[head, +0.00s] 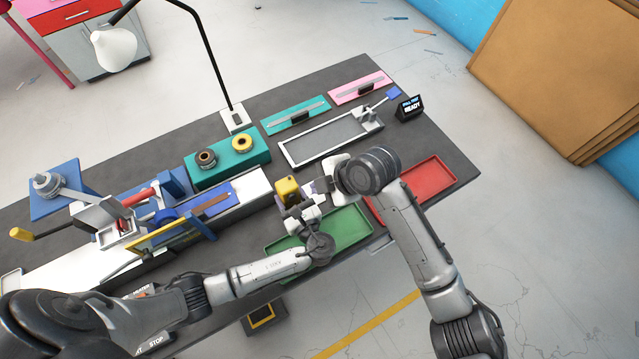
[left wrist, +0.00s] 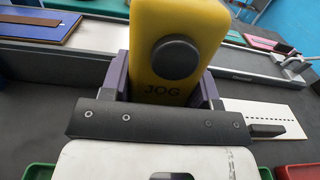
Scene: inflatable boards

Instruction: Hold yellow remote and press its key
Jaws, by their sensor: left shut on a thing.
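The yellow remote (head: 287,189) stands upright above the dark table, near the middle of the head view. In the left wrist view the yellow remote (left wrist: 175,45) shows a large round dark key (left wrist: 176,57) with the word JOG below it. My left gripper (left wrist: 163,85) is shut on its lower part, with a purple finger on each side. In the head view my left gripper (head: 292,207) is just below the remote. My right gripper (head: 315,187) is close to the right of the remote, partly hidden by its own wrist; its jaw opening and any contact are unclear.
A green tray (head: 353,241) and a red tray (head: 440,170) lie along the near table edge. A teal block (head: 232,167) with two rollers, a grey framed bed (head: 292,157) and a small READY display (head: 409,108) stand behind. A lever press (head: 115,222) is at left.

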